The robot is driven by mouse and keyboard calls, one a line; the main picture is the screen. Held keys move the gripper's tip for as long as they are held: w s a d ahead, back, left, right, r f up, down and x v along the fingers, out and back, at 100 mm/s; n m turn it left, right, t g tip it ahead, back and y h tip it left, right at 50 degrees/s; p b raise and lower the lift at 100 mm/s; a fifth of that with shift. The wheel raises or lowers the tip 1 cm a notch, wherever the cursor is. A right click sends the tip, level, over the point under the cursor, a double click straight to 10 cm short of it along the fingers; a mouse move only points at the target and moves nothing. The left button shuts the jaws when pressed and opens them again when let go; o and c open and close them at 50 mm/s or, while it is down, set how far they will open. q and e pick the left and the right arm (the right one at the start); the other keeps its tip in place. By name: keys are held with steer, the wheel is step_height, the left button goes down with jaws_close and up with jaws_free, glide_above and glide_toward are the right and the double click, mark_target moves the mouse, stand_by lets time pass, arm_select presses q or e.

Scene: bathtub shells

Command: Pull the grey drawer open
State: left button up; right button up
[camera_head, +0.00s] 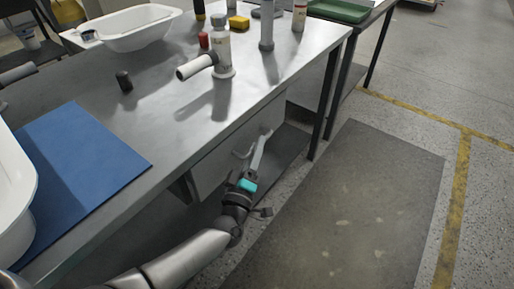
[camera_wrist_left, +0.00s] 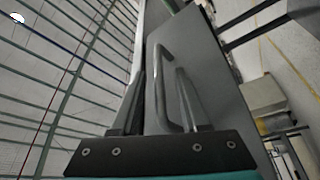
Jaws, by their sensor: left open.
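The grey drawer (camera_head: 212,170) sits under the metal workbench, and its front looks closed or nearly flush. In the left wrist view the drawer front (camera_wrist_left: 212,85) fills the middle right, with a bent grey bar handle (camera_wrist_left: 158,85) on it. My left gripper (camera_head: 252,150) is at the drawer front, open. In the left wrist view the handle shows between the two fingers of the gripper (camera_wrist_left: 160,100), with gaps on both sides; I cannot tell whether either finger touches it. My right gripper is not in view.
The workbench (camera_head: 160,85) carries a blue mat (camera_head: 80,165), white tubs (camera_head: 135,27), a bottle with a white roll (camera_head: 222,52) and a small black cylinder (camera_head: 124,80). A dark floor mat (camera_head: 350,205) lies on the open floor at right.

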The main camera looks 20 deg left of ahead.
arm_select(q)
steer(key=shift+w+r, duration=0.15)
steer(key=shift+w, duration=0.45)
jaws_close()
stand_by(1.1)
